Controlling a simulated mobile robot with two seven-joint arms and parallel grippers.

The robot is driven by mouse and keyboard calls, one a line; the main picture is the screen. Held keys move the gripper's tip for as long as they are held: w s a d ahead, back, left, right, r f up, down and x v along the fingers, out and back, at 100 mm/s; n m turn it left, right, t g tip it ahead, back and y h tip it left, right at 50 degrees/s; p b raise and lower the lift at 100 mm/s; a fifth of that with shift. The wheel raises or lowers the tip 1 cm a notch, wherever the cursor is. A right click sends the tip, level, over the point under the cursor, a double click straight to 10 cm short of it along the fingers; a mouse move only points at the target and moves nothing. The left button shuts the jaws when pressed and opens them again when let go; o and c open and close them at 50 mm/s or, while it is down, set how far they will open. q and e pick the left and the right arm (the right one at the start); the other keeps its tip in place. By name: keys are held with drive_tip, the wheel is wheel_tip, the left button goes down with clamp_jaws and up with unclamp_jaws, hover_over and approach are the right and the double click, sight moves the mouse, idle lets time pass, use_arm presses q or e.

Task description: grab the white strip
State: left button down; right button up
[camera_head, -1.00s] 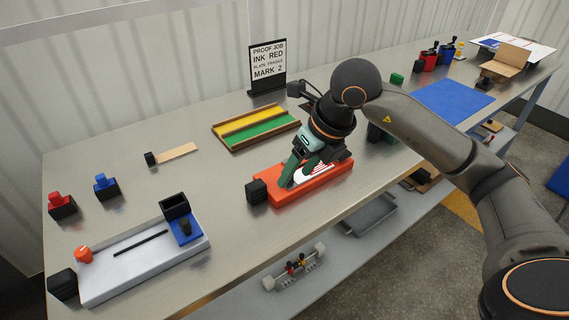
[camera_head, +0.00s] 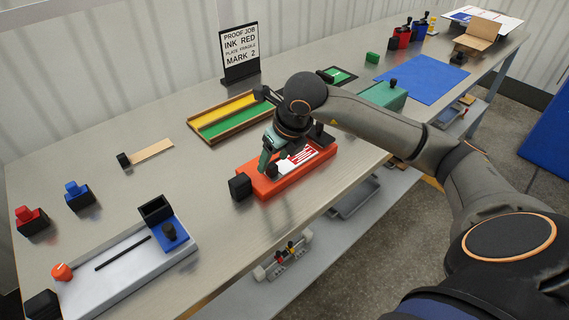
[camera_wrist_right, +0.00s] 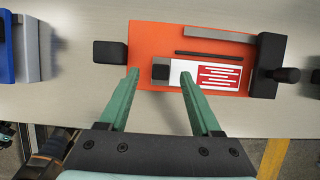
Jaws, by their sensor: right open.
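My right gripper (camera_head: 268,166) is open over the orange block (camera_wrist_right: 112,84). In the right wrist view the green fingertips of my right gripper (camera_wrist_right: 160,76) stand to either side of the tab. The right finger overlaps the strip's left part in the picture. I cannot tell if either finger touches anything. My left gripper is not in view.
A black knob block (camera_wrist_right: 270,68) is at the orange block's right end, and a black block (camera_head: 240,186) at its left. A yellow and green tray (camera_head: 222,118) and a sign (camera_head: 240,50) stand behind.

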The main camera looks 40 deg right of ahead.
sight(271, 165)
drive_tip(key=x, duration=0.3)
drive_tip(key=shift+f, duration=0.2)
clamp_jaws()
idle(0.3)
